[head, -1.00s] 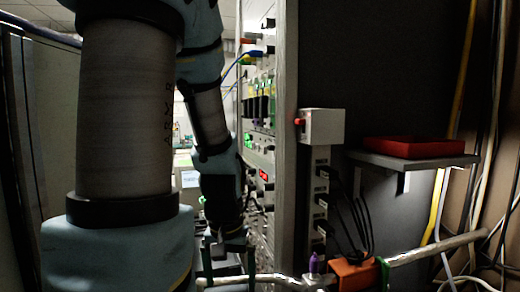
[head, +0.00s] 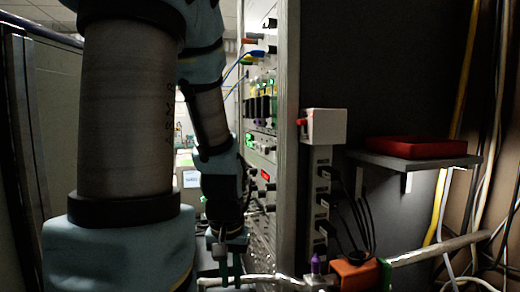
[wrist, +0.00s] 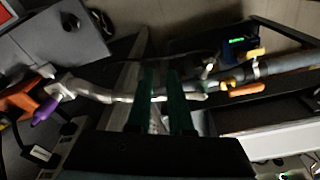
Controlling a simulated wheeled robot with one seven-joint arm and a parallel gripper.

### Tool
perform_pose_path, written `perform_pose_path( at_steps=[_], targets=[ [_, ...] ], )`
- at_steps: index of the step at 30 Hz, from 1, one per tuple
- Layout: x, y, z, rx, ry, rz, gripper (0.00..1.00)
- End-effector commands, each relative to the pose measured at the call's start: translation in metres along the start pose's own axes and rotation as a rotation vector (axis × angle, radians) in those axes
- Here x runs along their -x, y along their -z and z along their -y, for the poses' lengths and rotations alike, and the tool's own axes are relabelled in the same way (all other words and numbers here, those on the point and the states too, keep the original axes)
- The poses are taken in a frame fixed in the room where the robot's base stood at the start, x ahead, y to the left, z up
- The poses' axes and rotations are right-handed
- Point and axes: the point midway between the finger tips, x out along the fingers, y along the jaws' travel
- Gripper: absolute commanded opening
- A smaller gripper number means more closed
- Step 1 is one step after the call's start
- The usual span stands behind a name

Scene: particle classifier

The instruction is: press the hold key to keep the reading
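My gripper (head: 229,266) hangs low in the middle of the head view, left of the equipment rack (head: 286,120). Rack instruments carry a green readout (head: 249,141) and a red readout (head: 265,175). A pale screen (head: 191,179) shows behind my arm. I cannot make out which key is the hold key in either view.
A grey shelf (head: 421,160) with a red tray (head: 412,147) is on the right. A power strip (head: 321,185) with black plugs stands below a white box with a red switch (head: 324,125). Pipes and loose cables cross the low right. A small lit device (wrist: 242,41) is beyond the fingers.

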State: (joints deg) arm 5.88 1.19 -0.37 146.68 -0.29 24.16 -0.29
Motion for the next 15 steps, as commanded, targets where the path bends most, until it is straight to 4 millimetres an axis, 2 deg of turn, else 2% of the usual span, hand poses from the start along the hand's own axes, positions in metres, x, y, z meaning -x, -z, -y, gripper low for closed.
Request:
perform_pose_path(
  at_steps=[1,4,5,15],
  targets=[
    [0.0,0.0,0.0,0.0,0.0,0.0,0.12],
    [0.0,0.0,0.0,0.0,0.0,0.0,0.01],
    [0.0,0.0,0.0,0.0,0.0,0.0,0.0],
    [0.0,0.0,0.0,0.0,0.0,0.0,0.0]
  ],
)
